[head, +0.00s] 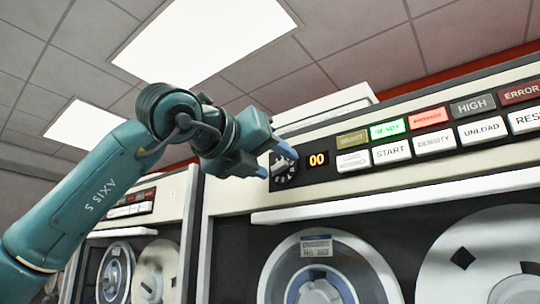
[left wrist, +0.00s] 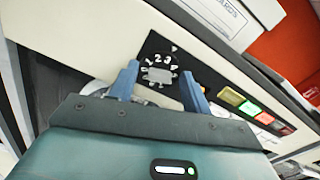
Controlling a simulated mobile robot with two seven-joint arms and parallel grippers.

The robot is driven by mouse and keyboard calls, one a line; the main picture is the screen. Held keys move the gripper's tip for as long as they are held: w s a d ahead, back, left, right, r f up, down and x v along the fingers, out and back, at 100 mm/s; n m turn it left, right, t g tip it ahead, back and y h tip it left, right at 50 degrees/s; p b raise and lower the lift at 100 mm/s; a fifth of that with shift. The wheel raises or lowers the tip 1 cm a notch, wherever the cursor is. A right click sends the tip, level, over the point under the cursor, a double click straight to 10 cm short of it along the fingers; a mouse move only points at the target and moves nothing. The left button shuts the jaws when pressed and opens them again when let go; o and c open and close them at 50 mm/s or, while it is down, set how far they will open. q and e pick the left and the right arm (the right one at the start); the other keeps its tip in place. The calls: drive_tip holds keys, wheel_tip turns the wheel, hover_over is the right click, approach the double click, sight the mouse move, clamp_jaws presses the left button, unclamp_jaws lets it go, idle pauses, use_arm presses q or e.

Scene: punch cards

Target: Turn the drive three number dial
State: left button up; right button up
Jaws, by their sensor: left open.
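The number dial (head: 284,170) is a dark knob on the black panel of the near tape drive, left of an orange display (head: 317,160) reading 00. In the left wrist view the dial (left wrist: 158,75) shows a pale grip bar and white digits, with 1, 2 and 3 readable. My left gripper (head: 274,161) is open in front of the dial, and its fingers partly cover it in the head view. In the left wrist view the blue fingertips (left wrist: 160,82) stand either side of the dial. I cannot tell whether they touch it. My right gripper is not in view.
Right of the display are a lit green READY lamp (head: 387,129), a red lamp (head: 428,117) and white buttons such as START (head: 391,152). A white ledge (head: 400,200) juts out below, above the tape reels (head: 325,275). Another tape drive (head: 130,225) stands to the left.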

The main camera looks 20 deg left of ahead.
use_arm(q)
drive_tip(key=c, duration=1)
drive_tip(key=shift+m, duration=0.4)
drive_tip(key=m, duration=0.3)
drive_tip(key=shift+d, duration=0.1)
drive_tip(key=shift+m, duration=1.6)
